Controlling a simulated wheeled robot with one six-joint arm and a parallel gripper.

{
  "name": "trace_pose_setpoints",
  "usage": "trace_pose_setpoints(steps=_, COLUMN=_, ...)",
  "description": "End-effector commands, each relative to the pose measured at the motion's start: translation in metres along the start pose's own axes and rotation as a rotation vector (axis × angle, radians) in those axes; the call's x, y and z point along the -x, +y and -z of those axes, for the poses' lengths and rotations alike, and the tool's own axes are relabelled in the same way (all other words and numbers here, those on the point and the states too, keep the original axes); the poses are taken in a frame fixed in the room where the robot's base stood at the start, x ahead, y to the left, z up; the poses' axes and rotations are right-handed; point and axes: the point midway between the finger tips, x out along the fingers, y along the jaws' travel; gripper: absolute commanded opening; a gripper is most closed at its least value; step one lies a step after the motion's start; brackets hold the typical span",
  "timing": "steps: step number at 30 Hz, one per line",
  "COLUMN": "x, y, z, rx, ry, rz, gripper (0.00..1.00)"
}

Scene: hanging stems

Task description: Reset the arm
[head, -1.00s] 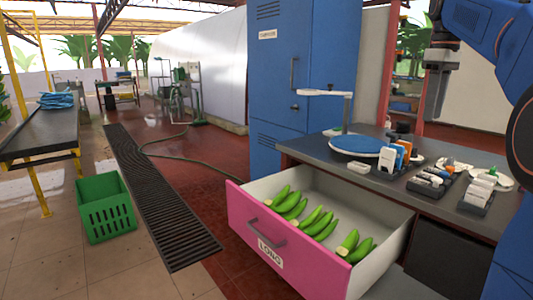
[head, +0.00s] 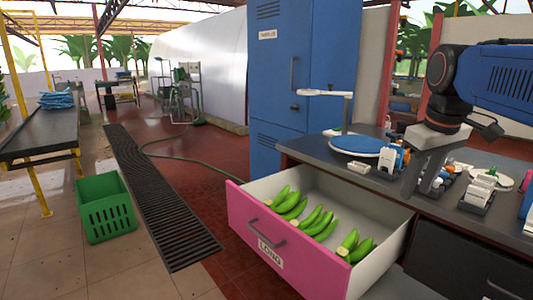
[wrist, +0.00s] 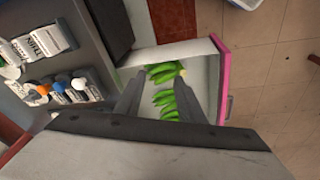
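My gripper (head: 412,182) hangs below the blue arm on the right of the head view, in front of the grey worktop. In the wrist view its two dark fingers (wrist: 157,88) stand apart with nothing between them, so it is open and empty. Through the gap I see the open drawer with several green bananas inside. My blue arm (head: 495,78) reaches in from the right edge.
The pink-fronted drawer (head: 240,215) is pulled out, with green bananas (head: 320,222) inside. The worktop (head: 315,148) carries a blue round plate (head: 357,146) and trays of small bottles and boxes. A green crate (head: 105,208) stands on the floor at left.

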Motion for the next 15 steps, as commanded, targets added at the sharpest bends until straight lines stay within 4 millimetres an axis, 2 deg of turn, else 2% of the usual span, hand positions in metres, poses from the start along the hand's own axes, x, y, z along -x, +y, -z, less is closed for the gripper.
trace_pose_setpoints(steps=1, x=-0.011, y=-0.011, z=-0.015, rx=-0.018, ry=0.013, rz=-0.003, gripper=0.36)
trace_pose_setpoints(steps=6, x=-0.052, y=-0.043, z=-0.058, rx=-0.099, ry=0.064, rz=-0.01, gripper=0.36)
trace_pose_setpoints(steps=15, x=-0.133, y=-0.09, z=-0.134, rx=-0.235, ry=0.151, rz=-0.007, gripper=0.36)
